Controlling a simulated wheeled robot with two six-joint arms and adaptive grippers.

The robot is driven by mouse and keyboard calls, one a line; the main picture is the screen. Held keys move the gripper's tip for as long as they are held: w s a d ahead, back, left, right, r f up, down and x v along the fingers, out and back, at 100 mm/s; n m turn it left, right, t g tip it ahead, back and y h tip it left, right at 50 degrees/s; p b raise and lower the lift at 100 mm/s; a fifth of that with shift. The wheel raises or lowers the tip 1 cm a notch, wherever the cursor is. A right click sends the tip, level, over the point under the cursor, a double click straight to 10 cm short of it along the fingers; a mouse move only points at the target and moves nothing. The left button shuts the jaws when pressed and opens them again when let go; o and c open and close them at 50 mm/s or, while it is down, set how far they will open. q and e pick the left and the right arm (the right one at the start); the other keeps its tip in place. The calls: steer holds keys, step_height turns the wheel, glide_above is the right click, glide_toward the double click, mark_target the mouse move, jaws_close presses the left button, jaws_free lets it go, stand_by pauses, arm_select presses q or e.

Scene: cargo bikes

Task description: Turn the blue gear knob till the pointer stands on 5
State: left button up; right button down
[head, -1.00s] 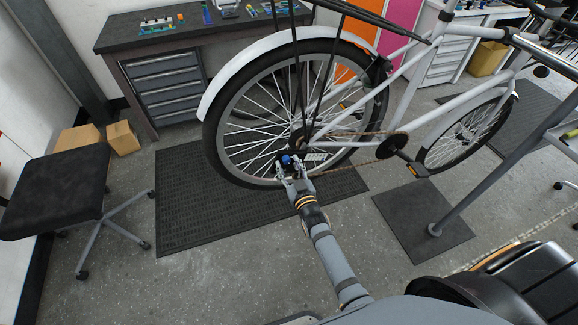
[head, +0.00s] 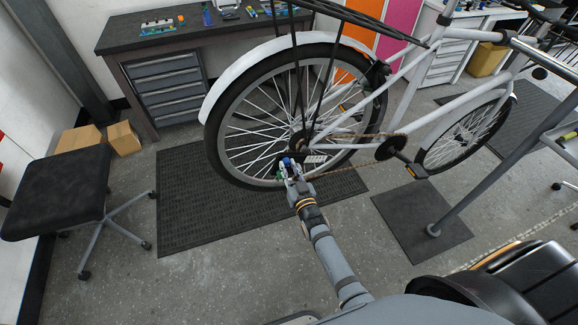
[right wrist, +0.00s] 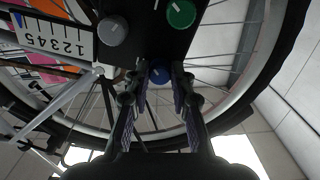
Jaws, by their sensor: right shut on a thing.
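The blue knob (right wrist: 160,73) sits on a dark panel by the bike's rear wheel, between the fingertips of my right gripper (right wrist: 158,82). The right gripper also shows in the head view (head: 288,170), shut on the blue knob, which the fingers partly hide there. In the right wrist view, a white scale card (right wrist: 55,38) with the digits 1 to 5 is at the upper left. A thin blue mark shows near its left end; I cannot tell which digit it stands on. My left gripper is not in view.
A green knob (right wrist: 181,14) and a grey knob (right wrist: 112,31) sit on the same panel, close to my fingers. The white bike (head: 396,75) stands over a dark mat (head: 200,205). A black stool (head: 55,190) is at the left.

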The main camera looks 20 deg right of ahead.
steer(key=m+p, duration=0.2)
steer(key=m, duration=0.1)
steer(key=shift+r+m, duration=0.1)
steer(key=shift+m, duration=0.2)
steer(key=m+p, duration=0.1)
steer(key=m, duration=0.2)
steer(key=shift+m, duration=0.3)
steer(key=m+p, duration=0.1)
steer(key=m, duration=0.3)
steer(key=shift+a+m, duration=0.1)
steer(key=shift+m, duration=0.2)
steer(key=shift+m+p, duration=0.55)
steer(key=shift+m, duration=1.25)
steer(key=c, duration=1.1)
jaws_free()
steer(key=shift+c, duration=0.2)
